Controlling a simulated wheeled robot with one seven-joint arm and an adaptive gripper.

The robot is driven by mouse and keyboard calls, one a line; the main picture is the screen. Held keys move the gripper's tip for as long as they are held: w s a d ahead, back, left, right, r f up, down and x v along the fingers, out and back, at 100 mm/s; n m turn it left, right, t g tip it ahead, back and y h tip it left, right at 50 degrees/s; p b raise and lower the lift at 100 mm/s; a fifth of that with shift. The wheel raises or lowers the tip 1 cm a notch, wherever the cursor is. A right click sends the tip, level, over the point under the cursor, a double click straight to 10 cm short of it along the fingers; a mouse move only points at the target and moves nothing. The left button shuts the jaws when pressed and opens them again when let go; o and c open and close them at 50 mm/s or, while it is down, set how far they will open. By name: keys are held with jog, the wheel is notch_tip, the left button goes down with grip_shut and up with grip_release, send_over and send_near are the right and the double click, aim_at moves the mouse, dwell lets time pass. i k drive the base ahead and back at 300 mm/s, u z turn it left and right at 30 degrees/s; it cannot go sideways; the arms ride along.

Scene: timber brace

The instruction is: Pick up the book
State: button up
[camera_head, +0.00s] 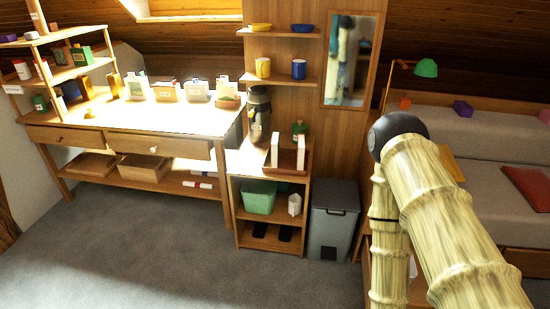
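A flat red item (528,186) that looks like a book or folder lies on the grey lower bunk at the far right; the picture's right edge cuts it off. A yellow-orange flat piece (450,163) shows partly behind my arm, and I cannot tell what it is. Two white upright slabs (275,150) stand in a brown wooden holder on the small shelf unit; they could be books or bookends. My arm fills the right front, with a pale wood-like surface and a dark round joint. My gripper is not visible.
A long wooden desk (165,125) with boxes and drawers stands at the left. A shelf unit (238,200) and a grey bin (333,218) stand in the middle. The bunk (480,173) is at the right. The grey carpet (180,260) in front is clear.

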aim_at(275, 140)
jog(key=u, duration=0.7)
jog(key=i, duration=1.1)
jog(key=z, duration=0.2)
